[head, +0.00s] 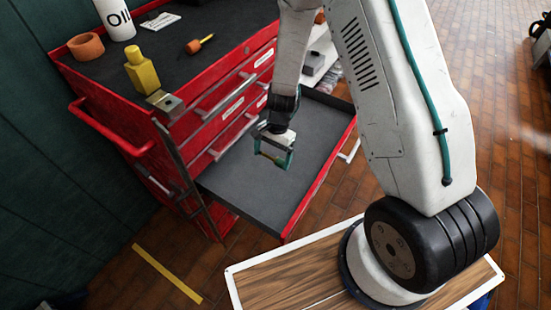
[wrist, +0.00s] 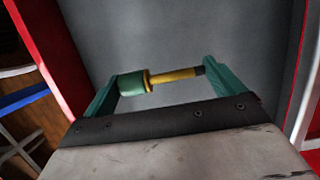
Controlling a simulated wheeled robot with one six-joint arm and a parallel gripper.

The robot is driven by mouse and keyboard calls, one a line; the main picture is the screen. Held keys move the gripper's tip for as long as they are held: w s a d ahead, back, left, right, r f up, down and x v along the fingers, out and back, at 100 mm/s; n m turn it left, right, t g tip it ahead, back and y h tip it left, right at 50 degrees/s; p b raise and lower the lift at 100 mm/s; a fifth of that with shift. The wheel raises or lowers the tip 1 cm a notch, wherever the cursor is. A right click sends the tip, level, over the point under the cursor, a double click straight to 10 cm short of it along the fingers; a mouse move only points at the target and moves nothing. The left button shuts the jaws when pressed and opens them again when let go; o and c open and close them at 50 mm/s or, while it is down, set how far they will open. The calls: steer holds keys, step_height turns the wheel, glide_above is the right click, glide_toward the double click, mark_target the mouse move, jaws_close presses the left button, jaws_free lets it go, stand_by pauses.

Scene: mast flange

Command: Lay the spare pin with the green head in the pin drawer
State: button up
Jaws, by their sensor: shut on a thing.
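In the wrist view, the spare pin (wrist: 172,76) has a green head at the left, a yellow shaft and a dark tip. It lies crosswise between the teal fingers of my gripper (wrist: 160,84), which is shut on it. In the head view my gripper (head: 274,156) hangs over the open pin drawer (head: 245,195), a grey-lined tray with red sides. The pin is too small to make out clearly there. The drawer floor shows bare behind the pin. I cannot tell how high the pin is above it.
The red tool cabinet (head: 100,95) stands behind the drawer. On its top are a white oil bottle (head: 115,20), a yellow bottle (head: 141,72), an orange ring (head: 86,46) and an orange-handled tool (head: 199,44). A small metal block (head: 165,103) sits at the top's corner.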

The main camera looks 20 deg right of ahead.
steer(key=shift+f, duration=3.25)
steer(key=shift+f, duration=0.15)
steer(key=o, duration=0.7)
steer(key=shift+c, duration=0.2)
steer(key=v, duration=1.3)
step_height(320, 180, up, 14)
steer(key=n, duration=0.3)
glide_above(271, 174)
steer(key=d, duration=0.3)
steer(key=s+d+r+n+t+h, duration=0.15)
steer(key=s+r+n, duration=0.35)
steer(key=s+r, duration=1.05)
steer(key=s+d+r+n+t+h, duration=0.1)
steer(key=s+d+r+n, duration=0.1)
steer(key=s+r, duration=0.3)
steer(key=s, duration=0.4)
steer(key=shift+d+n, duration=0.3)
steer(key=shift+n, duration=0.1)
steer(key=shift+t, duration=0.25)
